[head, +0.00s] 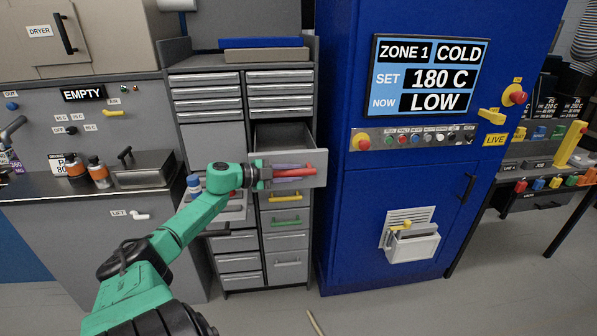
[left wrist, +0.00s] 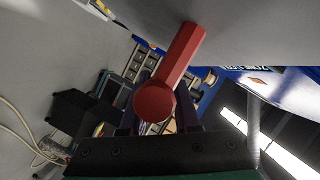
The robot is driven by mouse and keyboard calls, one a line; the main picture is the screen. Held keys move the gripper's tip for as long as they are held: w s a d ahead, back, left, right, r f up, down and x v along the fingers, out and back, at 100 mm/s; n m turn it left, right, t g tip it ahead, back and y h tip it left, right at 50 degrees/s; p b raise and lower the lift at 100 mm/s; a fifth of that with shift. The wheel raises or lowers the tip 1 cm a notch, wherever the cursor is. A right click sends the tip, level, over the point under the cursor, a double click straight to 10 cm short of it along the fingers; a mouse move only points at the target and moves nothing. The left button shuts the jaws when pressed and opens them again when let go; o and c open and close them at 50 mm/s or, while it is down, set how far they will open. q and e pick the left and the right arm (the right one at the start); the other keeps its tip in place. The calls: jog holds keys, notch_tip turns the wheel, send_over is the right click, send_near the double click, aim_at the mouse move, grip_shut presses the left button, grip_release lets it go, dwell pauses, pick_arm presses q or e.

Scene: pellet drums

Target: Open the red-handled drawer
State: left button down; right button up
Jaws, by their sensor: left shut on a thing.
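The red-handled drawer (head: 317,153) stands pulled out from the grey cabinet in the head view, and its inside shows from above. Its red handle (head: 310,169) is at the front, with my left gripper (head: 290,172) on it. In the left wrist view the red handle (left wrist: 168,80) lies between the fingers of my left gripper (left wrist: 155,115), which is shut on it. My right gripper is not in view.
Below are drawers with a yellow handle (head: 286,197) and a green handle (head: 286,222). Another drawer (head: 232,212) stands out at left with bottles near it. The blue machine (head: 345,230) stands close at right. The floor in front is mostly clear.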

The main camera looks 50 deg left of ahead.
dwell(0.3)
pick_arm(q)
jog(key=c, duration=0.7)
grip_release()
jog(key=shift+a, duration=0.1)
jog(key=shift+o, duration=0.2)
jog(key=shift+s+a, duration=0.1)
jog(key=shift+s, duration=0.3)
jog(key=b+v, duration=0.1)
jog(key=v, duration=1.2)
jog(key=shift+s+r, duration=0.2)
jog(key=shift+s, duration=0.1)
jog(key=shift+f, duration=0.1)
